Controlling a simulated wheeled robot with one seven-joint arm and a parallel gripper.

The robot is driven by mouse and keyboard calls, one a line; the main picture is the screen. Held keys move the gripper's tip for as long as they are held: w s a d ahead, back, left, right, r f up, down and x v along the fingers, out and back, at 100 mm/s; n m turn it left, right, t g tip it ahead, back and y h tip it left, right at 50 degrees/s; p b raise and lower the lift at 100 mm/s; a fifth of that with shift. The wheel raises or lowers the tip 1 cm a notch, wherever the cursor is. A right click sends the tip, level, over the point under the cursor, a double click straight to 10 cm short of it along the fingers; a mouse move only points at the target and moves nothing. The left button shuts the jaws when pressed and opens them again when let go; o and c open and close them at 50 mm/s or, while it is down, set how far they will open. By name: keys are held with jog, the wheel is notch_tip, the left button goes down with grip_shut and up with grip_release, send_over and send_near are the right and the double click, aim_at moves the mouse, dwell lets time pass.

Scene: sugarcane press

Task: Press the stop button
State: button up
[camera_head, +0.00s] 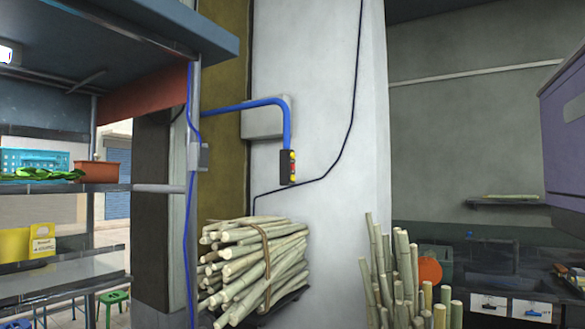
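A small dark control box (287,167) hangs at the lower end of a blue pipe in front of the white pillar. Its right-facing side carries a yellow and red button panel (292,166). The buttons are too small and seen too obliquely for me to tell which one is the stop button. My gripper is not in view.
A blue pipe (245,104) runs from the left post to the box. A strapped sugarcane bundle (245,265) lies below it. Upright canes (400,275) stand at right. A purple cabinet (563,135) is at the right edge, shelves (75,188) at left.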

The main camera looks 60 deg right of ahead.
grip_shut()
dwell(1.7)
